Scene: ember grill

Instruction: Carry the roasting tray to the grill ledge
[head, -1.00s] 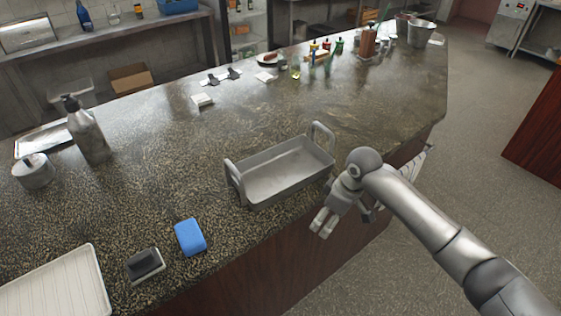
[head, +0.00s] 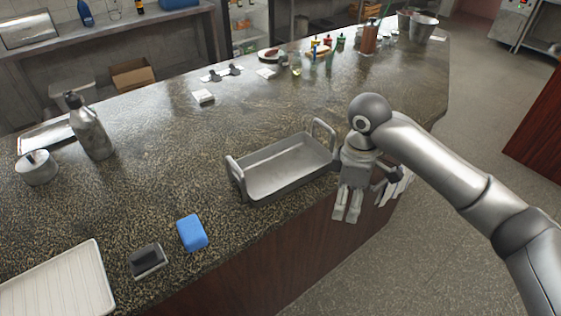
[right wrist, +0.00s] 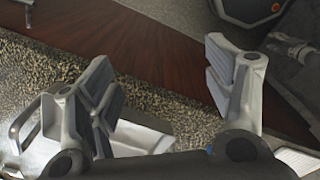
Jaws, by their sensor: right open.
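The roasting tray (head: 283,168) is a grey metal rectangular pan with an upright loop handle at each end. It sits empty and level on the speckled stone counter, near the front edge. My right gripper (head: 348,203) is open and empty, pointing down just right of the tray's right end, apart from the right handle (head: 322,128). In the right wrist view, the spread fingers of my right gripper (right wrist: 170,85) have nothing between them; a light grey part of the tray seems to show behind the left finger. My left gripper is not in view. I cannot make out the grill ledge.
A blue sponge (head: 191,233), a dark-topped block (head: 147,260) and a white ribbed tray (head: 60,285) lie at the front left of the counter (head: 160,150). A metal pump bottle (head: 90,130) and a round tin (head: 36,168) stand farther left.

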